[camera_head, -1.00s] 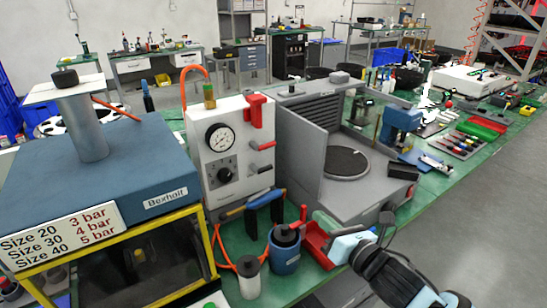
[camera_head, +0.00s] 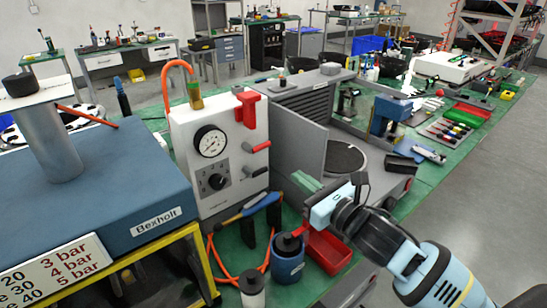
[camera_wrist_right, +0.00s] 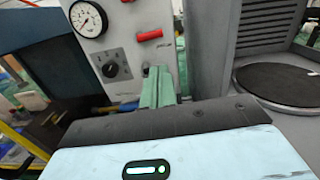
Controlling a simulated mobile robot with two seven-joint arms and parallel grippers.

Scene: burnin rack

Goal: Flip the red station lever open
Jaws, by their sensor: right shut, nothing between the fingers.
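A white station box (camera_head: 205,140) with a round gauge and a black knob carries a red lever (camera_head: 260,147) on its front right. A second, darker lever (camera_head: 257,171) sits below it. My right gripper (camera_head: 304,182) is shut and empty, with green fingers, to the right of and below the levers in the head view. In the right wrist view the shut fingers (camera_wrist_right: 158,85) point at the panel, hiding the lower lever. I cannot tell the remaining distance. My left gripper is out of view.
A grey machine (camera_head: 300,135) with a round dark plate stands right of the box. A red tray (camera_head: 328,252), a blue container (camera_head: 287,262) and a blue-handled tool (camera_head: 258,204) lie in front. A blue press labelled Bexholt (camera_head: 125,190) stands left.

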